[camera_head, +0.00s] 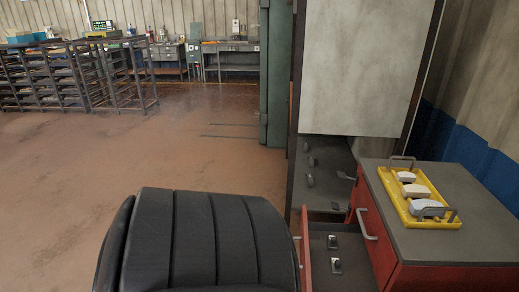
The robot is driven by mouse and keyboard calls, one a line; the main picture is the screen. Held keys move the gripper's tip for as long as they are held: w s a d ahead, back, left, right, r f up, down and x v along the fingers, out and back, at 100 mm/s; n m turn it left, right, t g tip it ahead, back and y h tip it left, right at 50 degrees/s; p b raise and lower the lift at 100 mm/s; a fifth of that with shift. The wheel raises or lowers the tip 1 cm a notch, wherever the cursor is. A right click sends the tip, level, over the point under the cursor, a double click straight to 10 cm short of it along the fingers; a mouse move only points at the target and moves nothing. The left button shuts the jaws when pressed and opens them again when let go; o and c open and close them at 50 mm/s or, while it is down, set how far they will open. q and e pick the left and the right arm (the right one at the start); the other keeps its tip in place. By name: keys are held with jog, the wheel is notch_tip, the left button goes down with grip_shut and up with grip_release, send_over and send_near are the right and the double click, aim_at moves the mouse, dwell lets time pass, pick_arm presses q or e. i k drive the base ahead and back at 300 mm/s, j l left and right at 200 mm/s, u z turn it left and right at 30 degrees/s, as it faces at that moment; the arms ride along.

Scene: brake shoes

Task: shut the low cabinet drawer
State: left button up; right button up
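The low red cabinet (450,278) with a grey top stands at the lower right. Its drawer (350,277) is pulled out to the left. The drawer's red front panel (306,252) is seen nearly edge-on, with the bottom cut off by the frame edge. Two small dark and light parts (334,264) lie in the drawer. A grey bar handle (366,225) is on the cabinet's left face beside the drawer. Neither of my grippers is in view.
A black padded chair back (205,243) fills the bottom centre, close left of the drawer front. A yellow tray (407,217) with white-wrapped items sits on the cabinet. A tall cabinet (364,65) stands behind. The floor at left is clear up to the racks (75,75).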

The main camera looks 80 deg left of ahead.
aim_at(358, 275)
jog(key=u, duration=0.4)
jog(key=k+u, duration=0.15)
jog(key=u, duration=0.7)
jog(key=k+u, duration=0.15)
jog(key=u, duration=0.25)
